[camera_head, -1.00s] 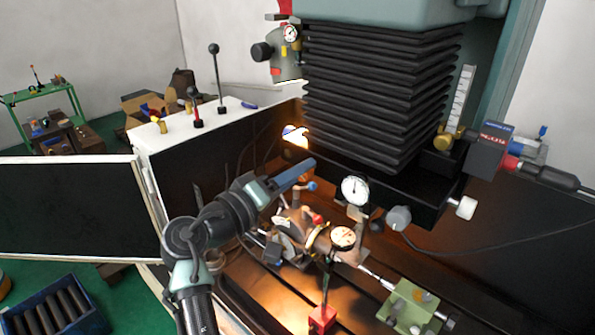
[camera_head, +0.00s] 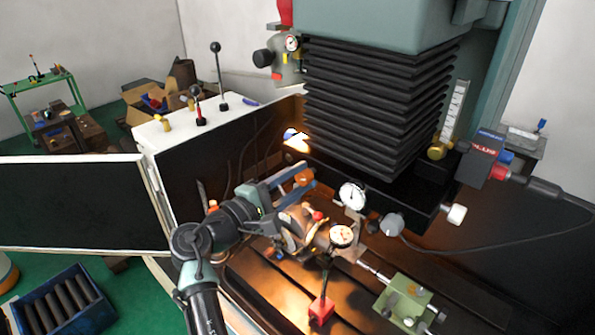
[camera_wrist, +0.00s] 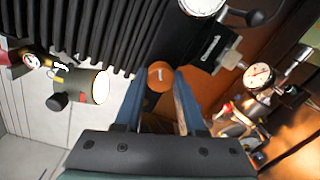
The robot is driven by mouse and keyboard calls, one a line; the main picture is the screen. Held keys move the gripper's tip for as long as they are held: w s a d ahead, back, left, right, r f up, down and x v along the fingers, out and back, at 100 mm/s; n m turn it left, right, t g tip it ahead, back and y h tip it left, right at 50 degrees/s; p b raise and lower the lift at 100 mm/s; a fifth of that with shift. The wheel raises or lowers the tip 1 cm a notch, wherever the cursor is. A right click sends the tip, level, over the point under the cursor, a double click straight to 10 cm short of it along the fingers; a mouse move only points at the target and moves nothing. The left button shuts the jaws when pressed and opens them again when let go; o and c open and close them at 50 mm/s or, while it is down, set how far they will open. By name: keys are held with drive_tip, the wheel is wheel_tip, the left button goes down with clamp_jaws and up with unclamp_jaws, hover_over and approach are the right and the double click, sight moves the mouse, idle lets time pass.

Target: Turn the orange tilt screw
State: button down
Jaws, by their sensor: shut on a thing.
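The orange tilt screw (camera_wrist: 160,75) has a round orange face with a pale mark. In the wrist view it sits between the tips of my two blue fingers. My gripper (camera_wrist: 160,86) is shut on it. In the head view my gripper (camera_head: 304,177) is over the far side of the indexing chuck (camera_head: 292,222), with orange (camera_head: 303,174) showing between the fingers. My fingers and wrist hide part of the chuck and whatever the screw is set into.
Two dial gauges (camera_head: 352,195) (camera_head: 341,236) stand close to the right of my gripper, one on a red base (camera_head: 321,309). Black bellows (camera_head: 380,105) hang above. A lamp (camera_head: 297,140) glows behind. A green tailstock block (camera_head: 408,303) is at the front right.

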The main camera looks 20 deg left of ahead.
drive_tip(key=n+p, duration=0.5)
drive_tip(key=n, duration=0.2)
drive_tip(key=n+p, duration=0.3)
drive_tip(key=n, duration=0.2)
drive_tip(key=shift+d+f, duration=0.1)
drive_tip(key=shift+f, duration=0.05)
drive_tip(key=shift+n, duration=0.4)
drive_tip(key=c, duration=0.5)
unclamp_jaws()
